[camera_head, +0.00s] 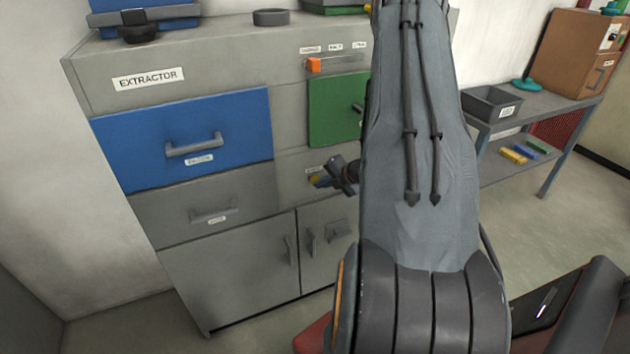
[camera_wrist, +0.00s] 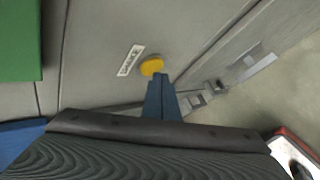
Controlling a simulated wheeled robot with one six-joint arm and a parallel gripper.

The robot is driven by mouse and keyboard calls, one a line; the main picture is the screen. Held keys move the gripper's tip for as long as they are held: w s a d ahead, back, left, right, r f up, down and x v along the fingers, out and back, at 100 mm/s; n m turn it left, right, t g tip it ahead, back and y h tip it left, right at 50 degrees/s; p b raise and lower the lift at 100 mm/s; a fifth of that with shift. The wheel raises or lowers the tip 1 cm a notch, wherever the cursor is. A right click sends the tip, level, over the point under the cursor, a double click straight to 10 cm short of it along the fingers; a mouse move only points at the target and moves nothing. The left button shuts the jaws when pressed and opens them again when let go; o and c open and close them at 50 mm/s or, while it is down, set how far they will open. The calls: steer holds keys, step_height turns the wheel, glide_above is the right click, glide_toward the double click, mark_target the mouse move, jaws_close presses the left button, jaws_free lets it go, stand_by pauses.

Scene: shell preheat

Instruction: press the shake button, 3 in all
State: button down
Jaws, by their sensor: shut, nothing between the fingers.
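The shake button is a round yellow button (camera_wrist: 151,66) on the grey cabinet front, beside a white label reading "SHAKE" in the wrist view. In the head view a bit of the yellow button (camera_head: 319,182) shows below the green drawer. My gripper (camera_wrist: 162,78) is shut and empty, its tips at the button's lower edge in the wrist view. In the head view my gripper (camera_head: 335,176) points at the button from the right. I cannot tell whether the tips touch the button or whether it is pushed in.
The cabinet has a blue drawer (camera_head: 185,135), a green drawer (camera_head: 335,110) and an orange switch (camera_head: 314,65) above it. Grey doors (camera_head: 235,265) with handles are below. A shelf (camera_head: 535,118) with a grey bin (camera_head: 492,103) stands at right. Open floor lies between.

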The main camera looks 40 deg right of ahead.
steer(key=shift+s+a, duration=0.1)
steer(key=shift+s, duration=0.25)
steer(key=shift+s+a+p, duration=0.15)
steer(key=shift+s+a, duration=0.05)
steer(key=shift+s, duration=0.6)
steer(key=shift+s+a+p, duration=0.1)
steer(key=shift+s+a, duration=0.05)
steer(key=shift+s, duration=0.7)
steer(key=shift+s+a+p, duration=0.15)
steer(key=shift+s+a, duration=0.05)
steer(key=shift+s, duration=0.6)
steer(key=shift+w, duration=0.1)
